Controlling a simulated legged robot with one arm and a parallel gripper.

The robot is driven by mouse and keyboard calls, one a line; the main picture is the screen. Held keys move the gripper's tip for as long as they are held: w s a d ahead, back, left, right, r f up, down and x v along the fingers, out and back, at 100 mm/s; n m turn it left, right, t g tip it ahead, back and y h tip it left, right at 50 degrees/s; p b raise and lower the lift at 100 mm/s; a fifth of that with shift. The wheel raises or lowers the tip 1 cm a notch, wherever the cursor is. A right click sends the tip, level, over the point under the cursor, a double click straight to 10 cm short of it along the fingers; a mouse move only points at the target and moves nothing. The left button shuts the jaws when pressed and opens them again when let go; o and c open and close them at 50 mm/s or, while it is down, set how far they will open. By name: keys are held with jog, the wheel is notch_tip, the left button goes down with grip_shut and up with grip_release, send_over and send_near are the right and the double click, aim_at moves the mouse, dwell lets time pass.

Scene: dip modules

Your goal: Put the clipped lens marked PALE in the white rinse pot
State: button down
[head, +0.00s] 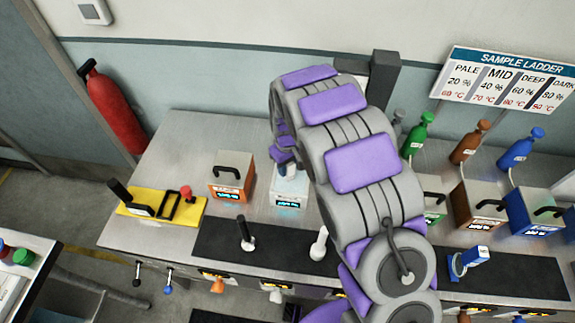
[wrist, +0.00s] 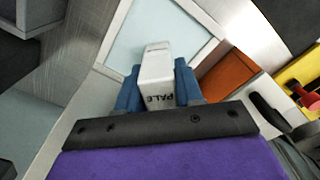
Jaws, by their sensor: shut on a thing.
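My gripper (wrist: 157,88) is shut on the white clip marked PALE (wrist: 157,70), with one blue finger on each side. The lens at the clip's far end cannot be made out. The white rinse pot (wrist: 208,52) lies beyond the clip in the wrist view, square and open, with a pale blue-grey inside. The clip overlaps the pot's opening there; I cannot tell how high it is. In the head view the white pot (head: 288,198) stands on the bench with a lit label, and my gripper is just above it, partly hidden by my arm.
An orange pot (head: 231,178) with a black-handled lid stands left of the white pot. A yellow tray (head: 160,207) is farther left. Black-handled (head: 246,235) and white-handled (head: 319,243) pieces stand on the dark mat in front. Lidded pots and coloured bottles (head: 520,150) are at the right.

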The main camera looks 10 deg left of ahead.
jog(key=c, duration=1.1)
grip_release()
jog(key=shift+d, duration=0.15)
jog(key=o, duration=0.4)
jog(key=shift+d, duration=0.55)
jog(key=shift+c, duration=0.2)
jog(key=shift+a+r, duration=0.15)
jog(key=shift+a, duration=0.25)
jog(key=shift+a+r, duration=0.15)
jog(key=shift+r, duration=0.15)
jog(key=r, duration=1)
jog(key=shift+w+d+r+p, duration=0.1)
jog(key=shift+d+r+p, duration=0.05)
jog(key=shift+d+p, duration=0.25)
jog(key=shift+a+r, duration=0.25)
jog(key=shift+r, duration=0.25)
